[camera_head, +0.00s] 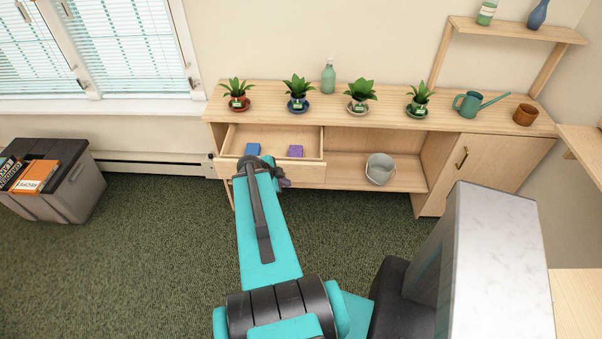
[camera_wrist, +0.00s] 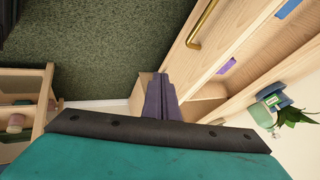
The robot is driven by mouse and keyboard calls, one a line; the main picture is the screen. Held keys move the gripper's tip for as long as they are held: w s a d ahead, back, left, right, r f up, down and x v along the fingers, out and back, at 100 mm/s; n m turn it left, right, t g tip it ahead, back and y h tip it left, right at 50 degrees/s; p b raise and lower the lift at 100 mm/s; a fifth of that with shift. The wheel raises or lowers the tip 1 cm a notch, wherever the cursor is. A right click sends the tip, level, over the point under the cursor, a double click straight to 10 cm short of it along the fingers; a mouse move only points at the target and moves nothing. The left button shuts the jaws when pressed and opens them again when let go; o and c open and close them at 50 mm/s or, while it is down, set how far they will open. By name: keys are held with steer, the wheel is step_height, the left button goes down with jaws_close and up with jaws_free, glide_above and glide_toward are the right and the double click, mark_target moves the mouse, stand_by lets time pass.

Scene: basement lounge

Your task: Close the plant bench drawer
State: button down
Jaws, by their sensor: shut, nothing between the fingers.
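The wooden plant bench (camera_head: 385,122) stands against the far wall. Its drawer (camera_head: 314,173), on the left, is pulled out, with a blue item (camera_head: 252,149) and a purple item (camera_head: 296,151) inside. My arm covers part of the drawer front in the head view. The drawer's brass handle (camera_wrist: 203,24) shows in the wrist view. My gripper (camera_head: 284,183) is shut and empty, in front of the drawer face. In the wrist view its fingertips (camera_wrist: 158,78) lie close to one end of the drawer front; I cannot tell if they touch it.
Several potted plants, a green bottle (camera_head: 328,76), a teal watering can (camera_head: 474,103) and a terracotta pot (camera_head: 525,115) stand on the bench top. A grey bucket (camera_head: 380,169) sits on the open shelf right of the drawer. A grey bin (camera_head: 62,190) stands left; the carpet between is clear.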

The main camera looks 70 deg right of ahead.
mark_target(301, 174)
steer(key=shift+s+d+r+m, duration=0.5)
steer(key=shift+s+d+r, duration=0.15)
steer(key=shift+d+r, duration=0.15)
steer(key=shift+d+f+b, duration=0.1)
steer(key=shift+f+b, duration=0.2)
steer(key=shift+b, duration=0.1)
steer(key=b+x, duration=0.5)
steer(key=b, duration=0.5)
steer(key=shift+d+f, duration=0.1)
steer(key=shift+f, duration=0.05)
steer(key=b, duration=0.2)
steer(key=f+b, duration=0.1)
steer(key=b, duration=0.1)
steer(key=shift+s+d, duration=0.2)
steer(key=shift+d, duration=0.2)
steer(key=shift+w+d+f+p, duration=0.1)
steer(key=shift+d+f+p, duration=0.2)
steer(key=shift+d, duration=0.6)
steer(key=shift+w+d+f+p, duration=0.1)
steer(key=shift+d+f+p, duration=0.25)
steer(key=shift+d, duration=0.55)
steer(key=shift+w+d+f+p, duration=0.15)
steer(key=shift+d+f, duration=0.25)
steer(key=shift+d, duration=0.5)
